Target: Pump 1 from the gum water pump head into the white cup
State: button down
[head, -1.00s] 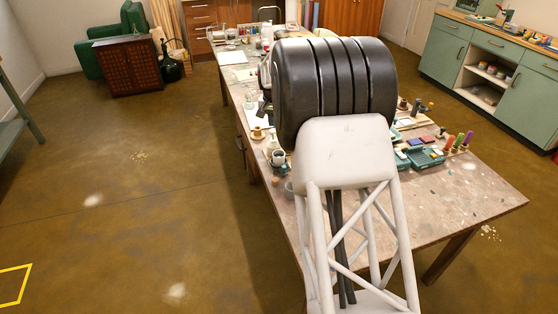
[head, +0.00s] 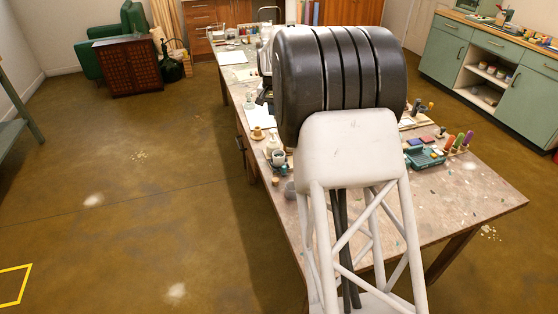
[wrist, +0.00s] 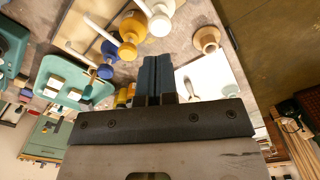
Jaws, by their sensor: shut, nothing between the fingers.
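My gripper (wrist: 158,64) is shut and empty in the wrist view, its dark fingertips just below a white pump head (wrist: 160,22). A yellow pump head (wrist: 128,48) and a blue one (wrist: 106,70) stand to the left. I cannot read which one is the gum water pump. In the head view a small whitish cup (head: 279,157) stands near the table's left edge; I cannot be sure it is the white cup. My arm hides the gripper and the pumps in the head view.
In the wrist view a teal tray (wrist: 72,96) with pale blocks lies left, a white sheet (wrist: 222,76) right, and a round wooden piece (wrist: 207,39) above it. In the head view, colored-handled tools (head: 458,141) stand at right; the table's front right is clear.

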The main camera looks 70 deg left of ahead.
jog(key=shift+r, duration=0.65)
dwell(0.3)
